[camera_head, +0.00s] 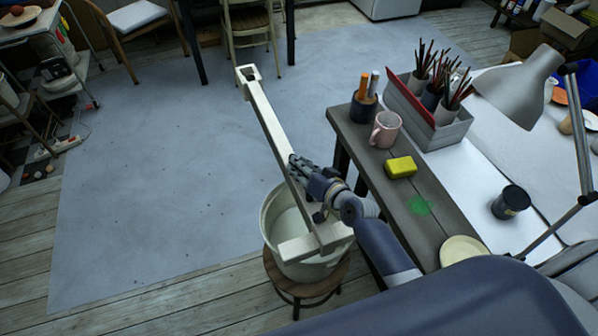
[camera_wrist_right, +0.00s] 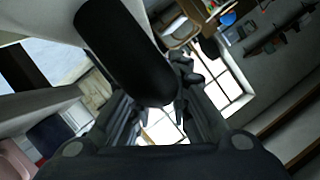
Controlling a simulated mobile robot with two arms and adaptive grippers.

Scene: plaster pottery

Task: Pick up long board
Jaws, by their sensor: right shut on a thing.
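The long board (camera_head: 271,129) is a pale, narrow bar with a small open square end at the top and a wider crosspiece at its lower end. It slants over a white bucket (camera_head: 272,228), with the crosspiece above or on the rim; I cannot tell if they touch. My right gripper (camera_head: 300,168) comes from the lower right and is shut on the board's middle part. In the right wrist view a dark rounded shape and a pale surface fill much of the upper left, too close to identify. My left gripper is not in view.
The bucket stands on a round wooden stool (camera_head: 312,290). Chairs stand at the back. The grey floor mat (camera_head: 160,170) at left is mostly clear.

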